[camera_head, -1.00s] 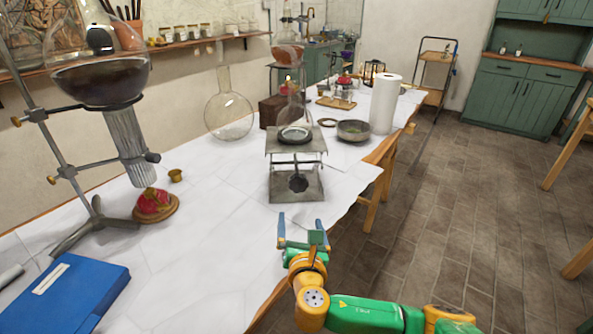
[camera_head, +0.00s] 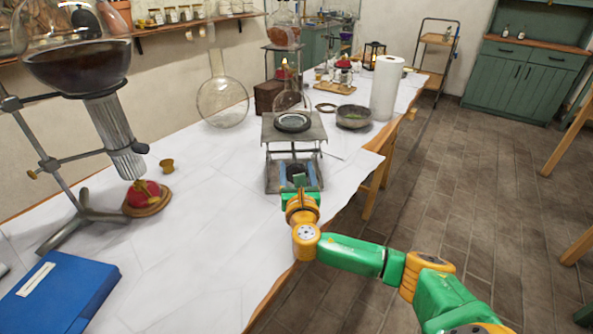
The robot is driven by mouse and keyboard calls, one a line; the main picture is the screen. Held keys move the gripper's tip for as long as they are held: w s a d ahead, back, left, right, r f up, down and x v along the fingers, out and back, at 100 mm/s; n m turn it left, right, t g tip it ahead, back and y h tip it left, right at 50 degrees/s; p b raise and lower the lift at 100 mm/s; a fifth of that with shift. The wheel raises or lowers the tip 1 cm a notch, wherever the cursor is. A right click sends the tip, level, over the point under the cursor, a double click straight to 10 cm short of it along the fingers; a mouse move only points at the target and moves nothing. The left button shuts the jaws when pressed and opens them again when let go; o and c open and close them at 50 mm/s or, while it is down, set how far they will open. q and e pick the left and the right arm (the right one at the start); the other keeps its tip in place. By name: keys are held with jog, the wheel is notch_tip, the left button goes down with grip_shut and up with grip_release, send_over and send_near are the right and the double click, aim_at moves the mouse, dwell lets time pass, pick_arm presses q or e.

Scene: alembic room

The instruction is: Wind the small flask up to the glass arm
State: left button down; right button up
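A metal lab jack (camera_head: 268,180) stands near the table's right edge, its top plate bearing a dark ring (camera_head: 292,122). A small clear round flask (camera_head: 290,101) shows just above and behind the ring; I cannot tell whether it rests on it. My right gripper (camera_head: 298,173) is at the jack's front, low down, with its two blue fingers apart. The jack's knob is mostly hidden by the gripper, and I cannot tell whether the fingers touch it. I cannot clearly make out the glass arm. My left gripper is not in view.
A stand with a large dark-filled flask (camera_head: 85,65) is at left, near a red burner (camera_head: 143,194) and a blue book (camera_head: 60,295). A big clear flask (camera_head: 222,102), a bowl (camera_head: 353,116) and a paper roll (camera_head: 387,88) stand farther back. The white tabletop's front middle is clear.

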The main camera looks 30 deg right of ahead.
jog(key=c, duration=0.8)
jog(key=shift+m, duration=0.3)
